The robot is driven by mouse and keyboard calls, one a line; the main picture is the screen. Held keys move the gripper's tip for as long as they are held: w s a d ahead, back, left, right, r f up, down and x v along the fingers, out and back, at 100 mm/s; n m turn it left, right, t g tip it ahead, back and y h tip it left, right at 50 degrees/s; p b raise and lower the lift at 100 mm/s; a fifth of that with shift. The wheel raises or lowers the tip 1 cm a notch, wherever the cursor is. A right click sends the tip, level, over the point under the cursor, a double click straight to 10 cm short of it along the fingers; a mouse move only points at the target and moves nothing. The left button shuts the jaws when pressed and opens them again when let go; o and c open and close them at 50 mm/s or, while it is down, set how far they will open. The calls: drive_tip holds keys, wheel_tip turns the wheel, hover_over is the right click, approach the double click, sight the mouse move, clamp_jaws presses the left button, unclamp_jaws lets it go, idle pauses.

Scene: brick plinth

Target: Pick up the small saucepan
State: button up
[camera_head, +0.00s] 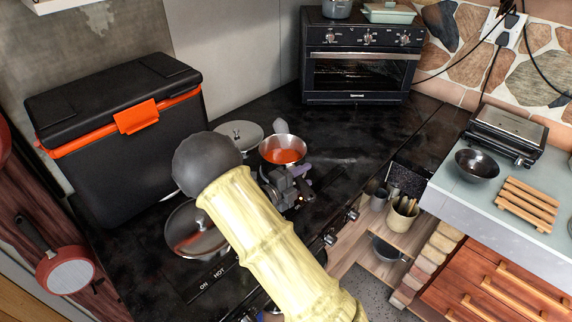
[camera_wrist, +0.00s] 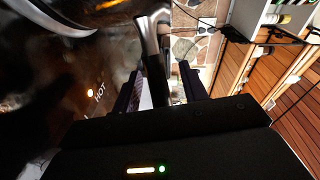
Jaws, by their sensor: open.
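A small steel saucepan (camera_head: 283,144) with orange-red contents stands on the black cooktop, just beyond my gripper (camera_head: 287,188) in the head view. In the wrist view my gripper (camera_wrist: 160,84) is open, its dark fingers on either side of a metal handle (camera_wrist: 152,55). The handle runs down between the fingers from a shiny pan at the upper left, most of it cut off by the frame. Whether the fingers touch the handle cannot be told. My arm hides part of the cooktop in the head view.
A lidded pan (camera_head: 190,238) stands left of my arm, and a round lid (camera_head: 240,130) lies behind. A black cooler box (camera_head: 120,145) stands at left, a toaster oven (camera_head: 358,65) at the back. A counter with a dark bowl (camera_head: 477,165) is at right.

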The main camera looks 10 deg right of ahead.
clamp_jaws()
drive_tip(key=shift+r, duration=0.2)
idle(0.6)
wheel_tip(320, 180, up, 10)
drive_tip(key=b, duration=0.1)
drive_tip(key=shift+f, duration=0.15)
idle(0.7)
idle(0.6)
